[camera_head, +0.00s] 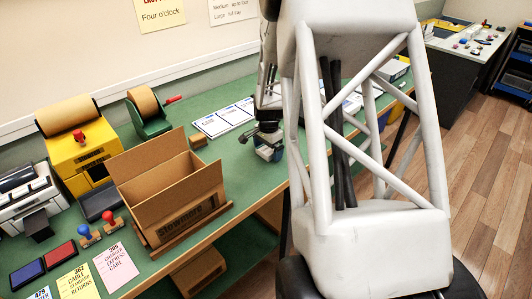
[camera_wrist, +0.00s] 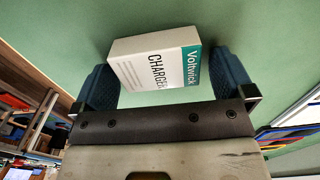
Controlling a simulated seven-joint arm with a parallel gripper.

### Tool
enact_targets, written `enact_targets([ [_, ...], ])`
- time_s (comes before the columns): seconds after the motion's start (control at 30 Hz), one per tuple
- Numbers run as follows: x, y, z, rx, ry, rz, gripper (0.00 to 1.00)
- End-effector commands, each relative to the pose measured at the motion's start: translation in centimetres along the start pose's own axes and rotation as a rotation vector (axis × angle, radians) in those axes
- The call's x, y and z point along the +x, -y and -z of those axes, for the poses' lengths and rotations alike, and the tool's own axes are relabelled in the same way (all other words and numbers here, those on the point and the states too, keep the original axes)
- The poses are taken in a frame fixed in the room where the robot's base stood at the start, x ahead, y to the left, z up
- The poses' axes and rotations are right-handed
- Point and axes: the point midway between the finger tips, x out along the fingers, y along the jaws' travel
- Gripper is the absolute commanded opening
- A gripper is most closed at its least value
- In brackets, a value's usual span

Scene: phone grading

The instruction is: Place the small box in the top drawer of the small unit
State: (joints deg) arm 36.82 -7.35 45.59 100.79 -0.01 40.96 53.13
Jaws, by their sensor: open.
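The small box (camera_wrist: 157,62), white and teal and printed "Voltwick CHARGER", is on the green table top (camera_wrist: 75,30) in the wrist view. My gripper (camera_wrist: 160,80) is open, with one blue finger on each side of the box. The right finger is very close to the box; a small gap shows at the left, and I cannot tell whether either touches. In the head view my gripper (camera_head: 269,151) is low over the table, left of my white arm link, and the box is mostly hidden there. I cannot make out the small unit's top drawer.
An open cardboard carton (camera_head: 175,205) stands left of my gripper. A yellow dispenser (camera_head: 80,150), a green tape dispenser (camera_head: 148,112), stamps and cards stand further left. Printed sheets (camera_head: 223,118) lie behind my gripper. Blue shelving (camera_head: 515,75) stands at the far right.

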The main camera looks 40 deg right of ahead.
Motion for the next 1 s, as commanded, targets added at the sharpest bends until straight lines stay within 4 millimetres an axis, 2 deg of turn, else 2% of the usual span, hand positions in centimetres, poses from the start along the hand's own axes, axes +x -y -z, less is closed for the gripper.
enact_targets([
  [0.43,-0.04,0.0,0.0,0.0,0.0,0.0,0.98],
  [0.73,-0.04,0.0,0.0,0.0,0.0,0.0,0.53],
  [0.8,-0.05,0.0,0.0,0.0,0.0,0.0,0.47],
  [1.0,-0.09,0.0,0.0,0.0,0.0,0.0,0.47],
])
